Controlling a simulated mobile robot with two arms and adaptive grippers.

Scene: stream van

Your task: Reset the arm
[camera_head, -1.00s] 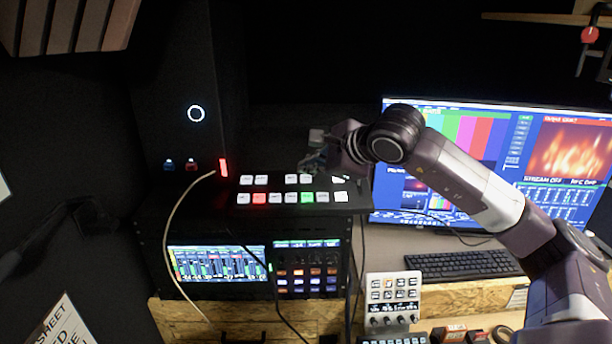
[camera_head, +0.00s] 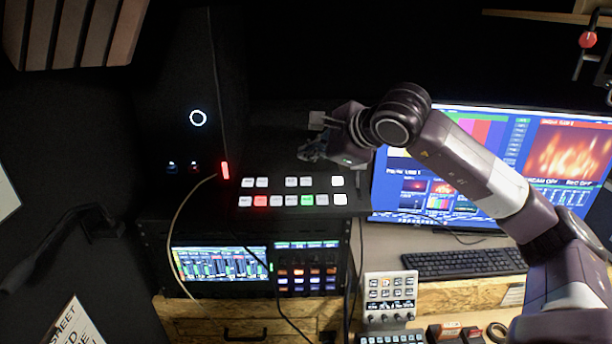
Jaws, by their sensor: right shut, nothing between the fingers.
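My right arm comes in from the right edge and bends over in front of the monitor. My right gripper (camera_head: 312,152) is above and just behind the switcher panel, pointing left. It is shut and empty, apart from the panel's buttons. The switcher panel (camera_head: 355,203) is black with two rows of lit buttons, one red and one green among white ones. My left gripper is not in the view.
A monitor (camera_head: 400,200) with colour bars and a fire picture stands behind my right arm. A keyboard (camera_head: 465,262) and a small white control box (camera_head: 390,296) are at the lower right. A rack screen (camera_head: 218,263) sits below the panel. A cable (camera_head: 178,225) hangs at left.

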